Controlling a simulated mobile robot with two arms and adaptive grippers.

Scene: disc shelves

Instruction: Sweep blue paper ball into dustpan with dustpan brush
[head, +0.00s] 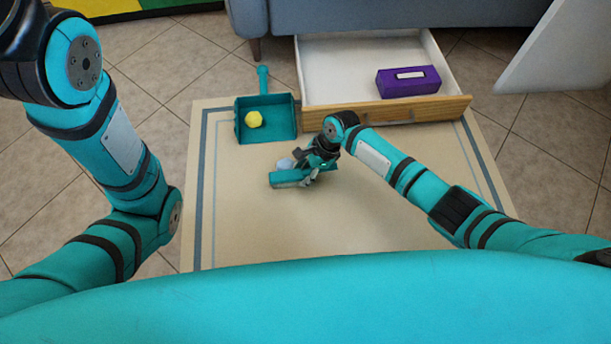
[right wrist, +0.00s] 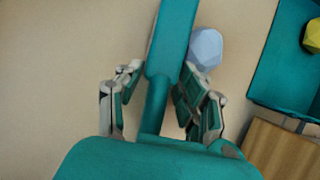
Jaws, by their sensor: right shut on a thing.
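The blue paper ball (head: 285,164) is on the beige mat, just behind the teal dustpan brush (head: 290,179). My right gripper (head: 320,160) is shut on the brush and holds it low over the mat. In the right wrist view the brush (right wrist: 168,50) runs between the fingers (right wrist: 160,95), and the pale blue ball (right wrist: 206,47) is close on its right side; I cannot tell whether they touch. The teal dustpan (head: 282,133) lies behind and left of the ball, its handle pointing away. My left gripper is out of view; only its arm shows.
A yellow ball (head: 253,119) lies inside the dustpan. An open drawer (head: 400,112) with a wooden front borders the mat's back right and holds a purple box (head: 408,82). The mat (head: 240,225) is clear at front and left.

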